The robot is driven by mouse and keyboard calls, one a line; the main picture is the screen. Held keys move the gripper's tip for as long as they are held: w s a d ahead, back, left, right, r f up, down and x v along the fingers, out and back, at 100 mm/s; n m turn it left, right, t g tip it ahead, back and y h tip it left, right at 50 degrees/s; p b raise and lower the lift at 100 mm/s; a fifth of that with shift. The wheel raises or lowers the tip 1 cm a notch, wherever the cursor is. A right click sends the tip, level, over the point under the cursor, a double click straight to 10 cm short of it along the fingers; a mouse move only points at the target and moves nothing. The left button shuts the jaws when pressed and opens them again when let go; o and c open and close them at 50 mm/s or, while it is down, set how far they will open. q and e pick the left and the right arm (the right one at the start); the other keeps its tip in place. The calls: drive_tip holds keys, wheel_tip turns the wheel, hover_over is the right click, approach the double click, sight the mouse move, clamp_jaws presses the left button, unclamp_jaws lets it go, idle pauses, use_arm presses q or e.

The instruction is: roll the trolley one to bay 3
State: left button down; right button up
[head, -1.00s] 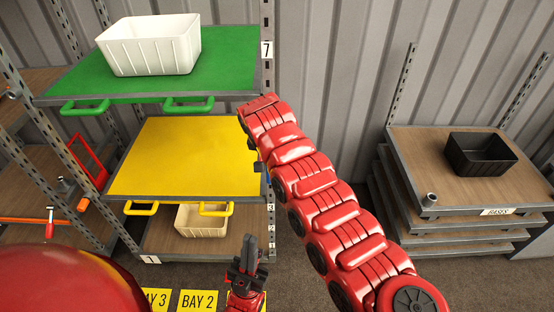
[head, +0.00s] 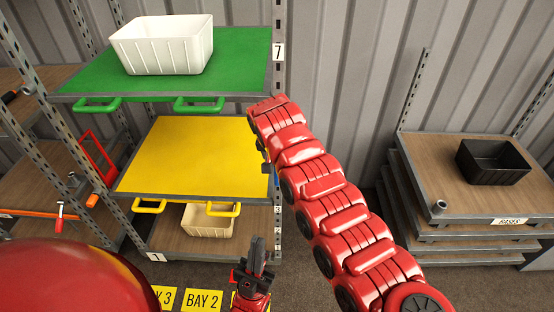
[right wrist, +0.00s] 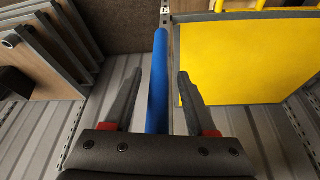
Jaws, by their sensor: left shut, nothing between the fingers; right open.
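Yellow floor signs show at the bottom of the head view: one partly hidden, ending in "Y 3" (head: 165,297), and one reading BAY 2 (head: 202,300). My left gripper (head: 256,257) is shut and empty, pointing up in front of the rack's lower right corner. My right arm reaches up to the rack's right side, and its gripper is mostly hidden there. In the right wrist view my right gripper (right wrist: 159,76) is open, with a blue bar (right wrist: 158,95) showing between its fingers; I cannot tell whether they touch.
The rack has a green shelf (head: 245,55) with a white bin (head: 165,48), a yellow shelf (head: 195,158) with handles, and a lower wooden shelf with a cream bin (head: 207,221). A stack of wooden boards (head: 440,175) at right carries a black bin (head: 493,163).

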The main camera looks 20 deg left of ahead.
drive_tip(key=b+v, duration=0.2)
drive_tip(key=v, duration=1.5)
